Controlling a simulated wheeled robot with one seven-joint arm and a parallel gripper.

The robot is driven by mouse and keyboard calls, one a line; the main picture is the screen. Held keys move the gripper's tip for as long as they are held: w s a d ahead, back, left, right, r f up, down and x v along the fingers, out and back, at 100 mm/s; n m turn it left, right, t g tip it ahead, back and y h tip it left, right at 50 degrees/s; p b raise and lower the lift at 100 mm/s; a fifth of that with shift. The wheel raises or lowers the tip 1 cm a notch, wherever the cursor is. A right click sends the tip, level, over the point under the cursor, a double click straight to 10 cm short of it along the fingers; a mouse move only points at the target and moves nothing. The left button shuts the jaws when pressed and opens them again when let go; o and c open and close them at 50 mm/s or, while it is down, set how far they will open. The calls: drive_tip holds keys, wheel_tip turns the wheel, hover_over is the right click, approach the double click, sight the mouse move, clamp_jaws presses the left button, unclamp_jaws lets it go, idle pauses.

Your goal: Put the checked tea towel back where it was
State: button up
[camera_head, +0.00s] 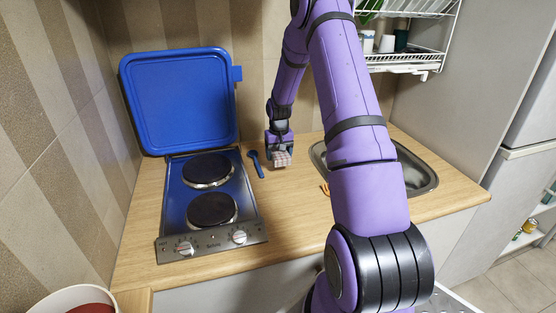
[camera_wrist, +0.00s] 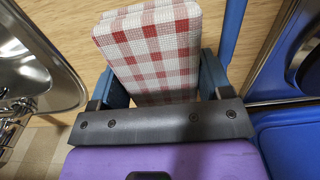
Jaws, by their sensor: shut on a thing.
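The checked tea towel (camera_wrist: 155,50) is a folded red-and-white block. My gripper (camera_head: 280,150) is shut on it, with a blue finger on each side of it in the wrist view (camera_wrist: 158,75). In the head view the towel (camera_head: 282,159) shows small below the gripper, over the wooden worktop (camera_head: 300,205) between the hob and the sink. I cannot tell whether the towel touches the worktop.
The hob (camera_head: 212,190) has its blue lid (camera_head: 180,100) raised against the wall. A blue spoon-like utensil (camera_head: 255,164) lies beside the hob, close left of my gripper. The sink (camera_head: 415,175) is at the right, partly behind my arm. A dish rack (camera_head: 410,60) hangs above it.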

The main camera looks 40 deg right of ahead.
drive_tip(key=shift+w+d, duration=0.4)
drive_tip(key=shift+w, duration=0.35)
drive_tip(key=shift+f, duration=1.8)
drive_tip(key=shift+f, duration=0.2)
drive_tip(key=o, duration=0.9)
drive_tip(key=shift+r, duration=0.15)
